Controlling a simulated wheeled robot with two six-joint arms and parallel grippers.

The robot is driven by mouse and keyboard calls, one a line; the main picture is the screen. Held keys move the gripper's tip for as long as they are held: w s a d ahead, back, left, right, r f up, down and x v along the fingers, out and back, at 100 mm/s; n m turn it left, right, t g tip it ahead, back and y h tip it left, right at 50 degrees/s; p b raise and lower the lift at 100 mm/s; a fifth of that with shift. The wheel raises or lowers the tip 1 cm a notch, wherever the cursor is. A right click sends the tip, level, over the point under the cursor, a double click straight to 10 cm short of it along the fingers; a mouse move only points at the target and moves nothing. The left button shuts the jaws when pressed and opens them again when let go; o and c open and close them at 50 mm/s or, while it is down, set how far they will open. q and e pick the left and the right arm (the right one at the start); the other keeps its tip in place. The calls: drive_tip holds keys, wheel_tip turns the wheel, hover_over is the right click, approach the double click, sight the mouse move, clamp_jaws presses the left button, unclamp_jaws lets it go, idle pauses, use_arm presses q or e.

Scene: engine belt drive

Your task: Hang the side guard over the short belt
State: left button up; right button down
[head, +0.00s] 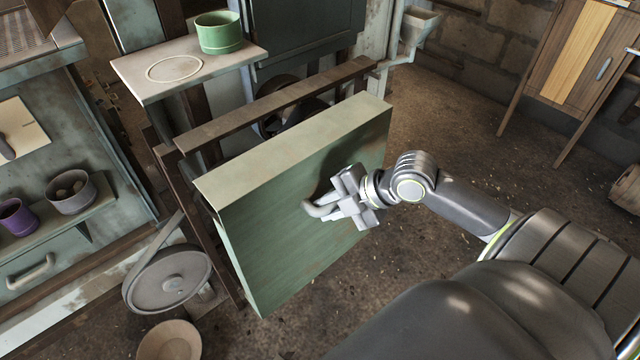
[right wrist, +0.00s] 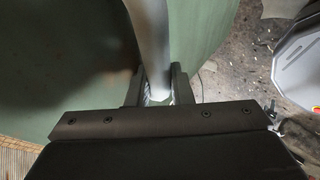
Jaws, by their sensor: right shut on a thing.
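The side guard is a large green box-like panel (head: 290,220) with a pale top edge, upright and slightly turned in the middle of the head view. My right gripper (head: 338,205) is shut on the guard's pale curved handle (head: 318,210) on its front face. In the right wrist view the handle (right wrist: 150,40) runs between the fingers, with the green face (right wrist: 60,60) behind. The guard stands in front of a brown rail frame (head: 270,105); I cannot tell whether they touch. A dark wheel (head: 268,124) shows partly behind the rail. The short belt is not clearly visible behind the guard.
A grey pulley with a belt (head: 168,281) is at the lower left, above a round bowl (head: 168,342). A shelf (head: 135,75) holds a green pot (head: 219,33). A bench with a purple cup (head: 17,217) stands left. The floor right of the guard (head: 460,130) is clear.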

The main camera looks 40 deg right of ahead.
drive_tip(key=shift+w, duration=0.5)
use_arm(q)
drive_tip(key=w+f+b, duration=0.1)
drive_tip(key=b, duration=0.1)
drive_tip(key=a+f+b, duration=0.1)
drive_tip(key=b, duration=0.1)
drive_tip(key=shift+w+f, duration=0.3)
drive_tip(key=shift+w, duration=0.05)
use_arm(e)
drive_tip(key=w+a, duration=0.1)
drive_tip(key=w, duration=1.1)
drive_tip(key=shift+w, duration=0.25)
drive_tip(key=shift+r, duration=0.1)
use_arm(q)
drive_tip(key=shift+w+r, duration=0.15)
drive_tip(key=shift+w, duration=0.3)
drive_tip(key=shift+r, duration=0.15)
use_arm(e)
drive_tip(key=shift+s+a+r, duration=0.1)
